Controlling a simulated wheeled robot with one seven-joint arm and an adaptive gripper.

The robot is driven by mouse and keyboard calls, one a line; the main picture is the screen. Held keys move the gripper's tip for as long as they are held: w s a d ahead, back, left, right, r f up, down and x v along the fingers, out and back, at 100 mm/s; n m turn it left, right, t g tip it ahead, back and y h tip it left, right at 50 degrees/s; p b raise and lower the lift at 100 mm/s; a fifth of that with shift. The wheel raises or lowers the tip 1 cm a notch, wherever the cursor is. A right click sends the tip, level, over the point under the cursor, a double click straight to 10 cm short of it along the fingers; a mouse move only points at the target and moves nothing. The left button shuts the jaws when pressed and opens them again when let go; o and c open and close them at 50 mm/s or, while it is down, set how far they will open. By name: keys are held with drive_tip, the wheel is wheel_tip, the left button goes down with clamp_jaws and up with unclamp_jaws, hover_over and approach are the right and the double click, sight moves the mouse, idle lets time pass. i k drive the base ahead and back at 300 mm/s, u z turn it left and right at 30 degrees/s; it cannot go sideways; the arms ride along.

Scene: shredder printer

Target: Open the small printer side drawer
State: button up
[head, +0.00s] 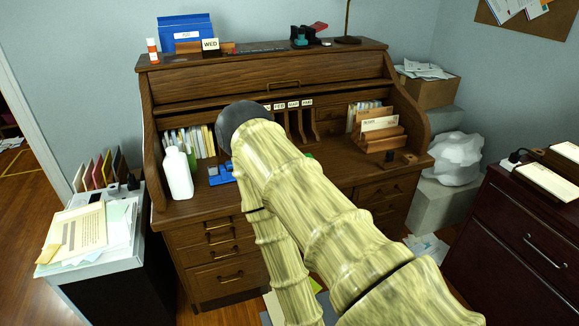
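No printer can be told for certain in the head view, and I cannot tell which drawer is the small printer side drawer. The roll-top desk (230,96) has a left stack of drawers (205,261) with dark metal handles, and they look shut. Its right drawers (382,191) are partly hidden by my arm and also look shut. A dark reddish cabinet (497,235) at the right has drawers with bar handles that look shut. My arm, in a yellowish ridged cover, crosses the middle of the view. My gripper is not visible.
A white-topped unit with a black front (105,285) stands at the left with papers (90,228) on it. A white bottle (178,173) stands on the desk. A box (428,91) and a white crumpled bag (453,158) are at the right. Some floor shows between desk and cabinet.

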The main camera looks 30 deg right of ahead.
sight(324, 113)
drive_tip(key=z, duration=0.25)
drive_tip(key=i, duration=1.1)
drive_tip(key=z, duration=0.9)
